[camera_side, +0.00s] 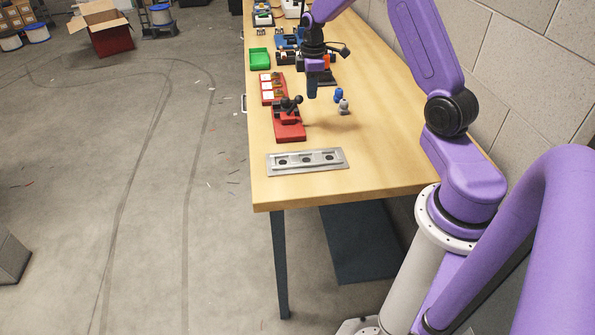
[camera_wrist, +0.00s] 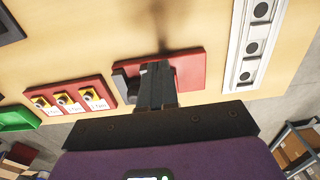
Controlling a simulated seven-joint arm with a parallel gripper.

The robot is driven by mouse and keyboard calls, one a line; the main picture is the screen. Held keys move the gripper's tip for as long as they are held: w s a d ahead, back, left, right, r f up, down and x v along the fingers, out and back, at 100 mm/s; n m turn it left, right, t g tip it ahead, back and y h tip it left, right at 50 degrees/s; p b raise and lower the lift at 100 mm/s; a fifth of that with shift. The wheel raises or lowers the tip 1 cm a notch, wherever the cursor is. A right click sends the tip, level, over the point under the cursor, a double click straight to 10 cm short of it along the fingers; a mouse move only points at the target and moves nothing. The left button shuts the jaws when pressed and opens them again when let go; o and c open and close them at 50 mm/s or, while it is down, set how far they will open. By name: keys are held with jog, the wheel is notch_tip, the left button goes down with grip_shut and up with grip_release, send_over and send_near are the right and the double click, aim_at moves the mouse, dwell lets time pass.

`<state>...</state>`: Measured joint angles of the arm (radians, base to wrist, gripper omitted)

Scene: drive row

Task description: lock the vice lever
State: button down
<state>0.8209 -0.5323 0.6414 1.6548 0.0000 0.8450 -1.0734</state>
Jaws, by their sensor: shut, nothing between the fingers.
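The vice (camera_side: 289,131) has a red base and dark parts on top with round black knobs, which I take for its lever (camera_side: 291,102). It stands on the wooden table near the left edge. My gripper (camera_side: 312,95) points down, shut and empty, just right of the knobs; whether it touches them I cannot tell. In the wrist view my shut fingers (camera_wrist: 156,92) hide the middle of the red vice base (camera_wrist: 190,68). A dark part of the vice shows left of the fingers. The lever's exact angle is not clear.
A grey metal plate with dark holes (camera_side: 277,170) lies nearer the front edge.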

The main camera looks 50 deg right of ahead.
aim_at(294, 106)
jog(key=shift+w+a, duration=0.1)
dwell(0.3)
jog(key=shift+w+a, duration=0.25)
jog(key=shift+w+a, duration=0.8)
jog(key=shift+a, duration=0.05)
jog(key=shift+w+a, duration=0.6)
jog(key=shift+w, duration=0.05)
jog(key=shift+s+d, duration=0.15)
jog(key=shift+s+d, duration=0.3)
